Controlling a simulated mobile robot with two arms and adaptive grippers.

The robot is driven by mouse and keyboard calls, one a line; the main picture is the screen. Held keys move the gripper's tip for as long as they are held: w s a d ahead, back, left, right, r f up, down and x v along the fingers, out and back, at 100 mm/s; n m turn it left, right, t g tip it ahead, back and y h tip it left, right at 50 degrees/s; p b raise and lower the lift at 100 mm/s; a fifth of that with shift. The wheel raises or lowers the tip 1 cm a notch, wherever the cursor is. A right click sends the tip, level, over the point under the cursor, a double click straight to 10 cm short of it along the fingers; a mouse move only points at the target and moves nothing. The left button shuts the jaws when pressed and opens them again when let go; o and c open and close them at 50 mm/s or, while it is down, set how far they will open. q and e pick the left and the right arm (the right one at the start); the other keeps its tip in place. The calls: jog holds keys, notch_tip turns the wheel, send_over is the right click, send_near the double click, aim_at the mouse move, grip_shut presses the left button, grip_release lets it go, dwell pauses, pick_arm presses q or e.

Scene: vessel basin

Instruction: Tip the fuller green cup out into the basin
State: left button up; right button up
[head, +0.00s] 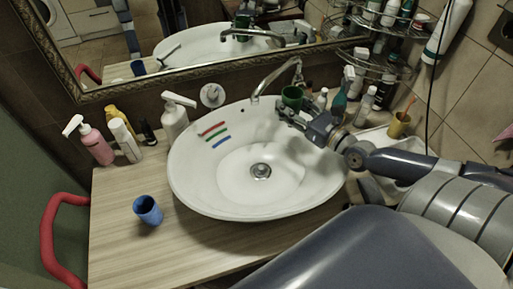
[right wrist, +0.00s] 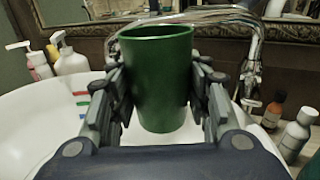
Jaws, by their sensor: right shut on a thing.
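My right gripper (head: 291,110) is shut on a green cup (head: 291,96) above the back right rim of the white basin (head: 190,180). In the right wrist view the green cup (right wrist: 158,80) stands roughly upright between the two fingers of the gripper (right wrist: 160,95). The cup's contents cannot be seen. The basin (right wrist: 35,125) shows behind and below it. A blue cup (head: 148,211) stands on the wooden counter at the front left, apart from the basin. I see no second green cup outside the mirror. My left gripper is not in view.
A faucet (head: 275,72) arches over the basin's back, close to the cup. Red, green and blue strips (head: 214,134) lie on the basin's left inner wall. Bottles (head: 97,143) stand at the left; more bottles and a tan cup (head: 398,125) stand at the right.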

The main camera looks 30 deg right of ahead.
jog(key=shift+w+f, duration=0.2)
jog(key=shift+f, duration=0.05)
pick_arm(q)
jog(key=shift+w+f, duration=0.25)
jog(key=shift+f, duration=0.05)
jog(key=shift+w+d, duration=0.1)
pick_arm(e)
jog(key=shift+s+r, duration=0.1)
jog(key=shift+s, duration=0.05)
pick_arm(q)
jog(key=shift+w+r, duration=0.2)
pick_arm(e)
jog(key=shift+a, duration=0.1)
